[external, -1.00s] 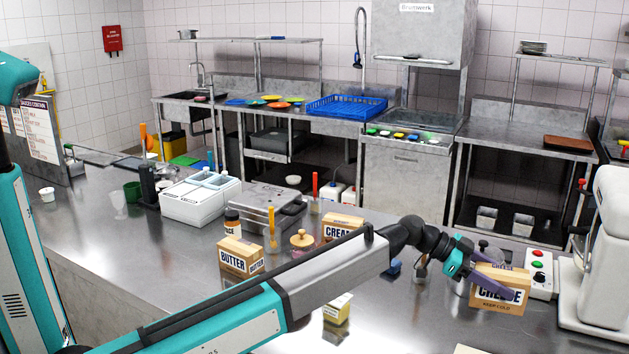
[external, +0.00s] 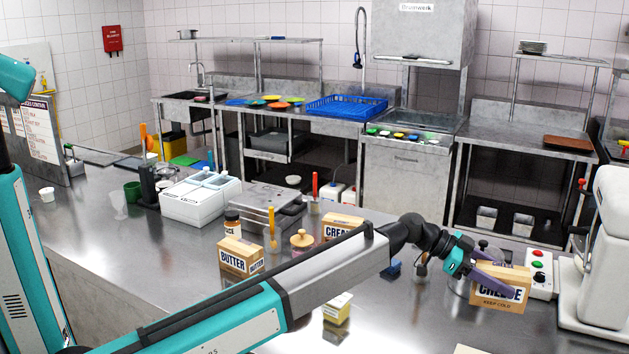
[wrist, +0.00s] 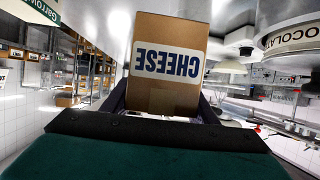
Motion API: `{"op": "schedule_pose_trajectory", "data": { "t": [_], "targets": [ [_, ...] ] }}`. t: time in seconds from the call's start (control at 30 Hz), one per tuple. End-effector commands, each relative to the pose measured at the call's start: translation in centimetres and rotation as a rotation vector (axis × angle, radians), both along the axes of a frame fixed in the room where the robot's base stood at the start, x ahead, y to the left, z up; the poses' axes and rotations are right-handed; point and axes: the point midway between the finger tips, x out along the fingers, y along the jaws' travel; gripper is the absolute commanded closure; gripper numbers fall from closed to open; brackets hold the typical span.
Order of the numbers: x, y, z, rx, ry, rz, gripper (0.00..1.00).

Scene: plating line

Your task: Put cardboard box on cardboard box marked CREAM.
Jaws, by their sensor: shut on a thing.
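The cardboard box in my grasp is marked CHEESE (external: 500,304), with KEEP COLD below, and stands near the right end of the counter. My gripper (external: 512,281) is shut on it, fingers across its upper part. The wrist view shows the CHEESE box (wrist: 170,62) upside down between the fingers (wrist: 163,105). The cardboard box marked CREAM (external: 341,221) stands left of centre, partly hidden behind my forearm. Whether the CHEESE box touches the counter cannot be told.
A BUTTER box (external: 240,258), a lidded jar (external: 302,241) and a small yellow-labelled box (external: 337,308) stand near my forearm. A control box with buttons (external: 540,272) and a white machine (external: 606,255) are close on the right. Bare counter (external: 400,318) lies in the front middle.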

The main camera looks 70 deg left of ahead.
Motion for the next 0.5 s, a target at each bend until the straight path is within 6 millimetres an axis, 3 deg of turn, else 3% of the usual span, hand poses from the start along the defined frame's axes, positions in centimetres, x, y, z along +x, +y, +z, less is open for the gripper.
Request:
{"op": "schedule_pose_trajectory", "data": {
  "t": [0.37, 0.5],
  "targets": [
    [-2.2, -0.6, -0.2, -0.002, -0.002, 0.002, 0.87],
    [-4.0, 1.8, 0.1, -0.001, -0.003, 0.035, 0.87]
  ]
}}
